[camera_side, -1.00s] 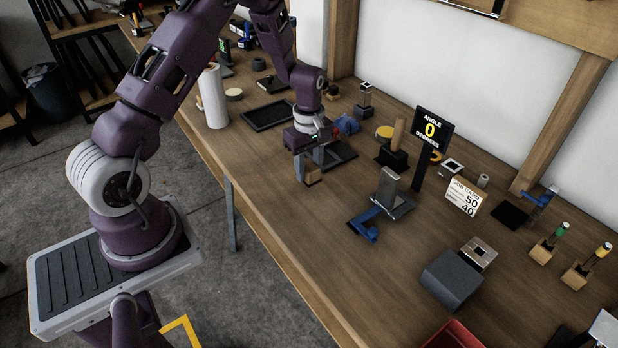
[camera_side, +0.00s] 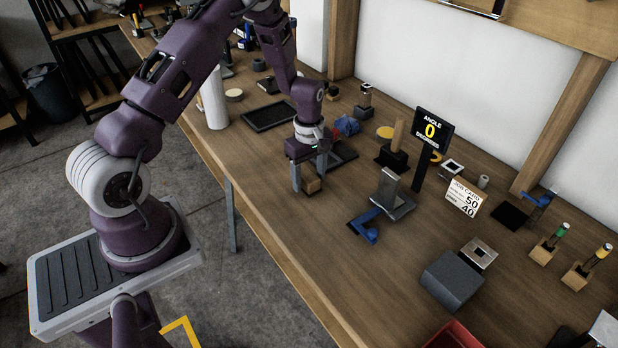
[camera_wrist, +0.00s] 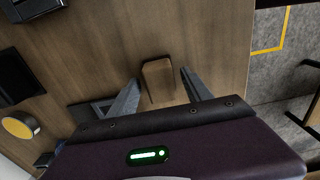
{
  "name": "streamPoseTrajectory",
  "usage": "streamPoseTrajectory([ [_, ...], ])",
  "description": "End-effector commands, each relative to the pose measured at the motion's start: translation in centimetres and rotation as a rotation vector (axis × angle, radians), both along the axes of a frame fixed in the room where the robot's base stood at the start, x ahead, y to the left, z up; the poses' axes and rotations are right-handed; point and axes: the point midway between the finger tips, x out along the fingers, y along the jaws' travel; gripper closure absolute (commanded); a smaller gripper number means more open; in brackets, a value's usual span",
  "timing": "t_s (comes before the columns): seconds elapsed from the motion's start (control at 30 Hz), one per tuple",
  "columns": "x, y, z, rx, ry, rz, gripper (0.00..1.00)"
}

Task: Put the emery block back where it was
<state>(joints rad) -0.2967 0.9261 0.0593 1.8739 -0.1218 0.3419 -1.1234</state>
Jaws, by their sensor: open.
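A small brown block (camera_side: 313,186), which I take to be the emery block, sits on the wooden bench (camera_side: 270,205) near its front edge. It also shows in the wrist view (camera_wrist: 158,78), standing between the fingers. My gripper (camera_side: 309,181) is low over the bench, with one finger on each side of the block. In the wrist view my gripper (camera_wrist: 160,76) is open, with a gap between each finger and the block. The block's underside is hidden.
A dark flat holder (camera_side: 342,155) lies just behind my gripper. A wooden piece in a black stand (camera_side: 392,157), a grey metal fixture with a blue clamp (camera_side: 388,196) and the angle display (camera_side: 433,130) stand to the right. The bench between the block and the front edge is clear.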

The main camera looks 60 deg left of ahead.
Motion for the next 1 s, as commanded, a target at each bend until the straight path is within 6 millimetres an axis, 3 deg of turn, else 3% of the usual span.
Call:
streamPoseTrajectory([
  [0.3, 0.1, 0.0, 7.7, 0.002, -0.005, -0.001, 0.42],
  [0.53, 0.0, -0.1, 11.3, 0.0, -0.002, -0.001, 0.42],
  [0.67, -0.5, -1.5, 14.8, 0.0, -0.039, -0.098, 0.42],
  [0.77, -2.8, -4.5, 20.8, 0.011, -0.119, -0.328, 0.42],
  [0.87, -7.2, -7.9, 26.5, 0.053, -0.208, -0.629, 0.42],
  [0.9, -9.5, -9.2, 28.4, 0.08, -0.242, -0.756, 0.42],
  [1.0, -15.3, -11.7, 31.3, 0.17, -0.315, -1.063, 0.42],
])
